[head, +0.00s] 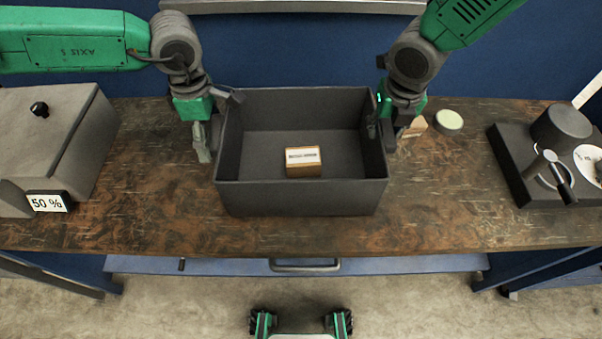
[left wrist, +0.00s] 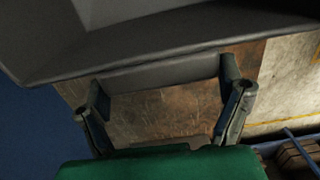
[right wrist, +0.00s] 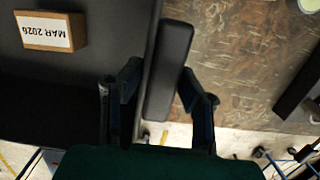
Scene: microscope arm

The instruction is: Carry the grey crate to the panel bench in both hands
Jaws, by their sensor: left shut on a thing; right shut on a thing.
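The grey crate (head: 302,198) stands upright on the worn bench top, open at the top. A small box with a white label (head: 303,162) lies inside it; it also shows in the right wrist view (right wrist: 50,30), its label reading MAR 2026. My left gripper (head: 217,126) is at the crate's left side, its fingers spread around the ends of the side handle (left wrist: 160,73). My right gripper (head: 384,117) is at the right side, its fingers either side of the right handle (right wrist: 168,70) and wall. Both are shut on the crate. The fingertip contacts are partly hidden.
A grey housing (head: 50,115) with a 50 % sign stands left on the bench (head: 150,205). A round pale green disc (head: 449,121) and a small tan block (head: 415,127) lie right of the crate. A dark device (head: 515,165) with a cylinder stands further right.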

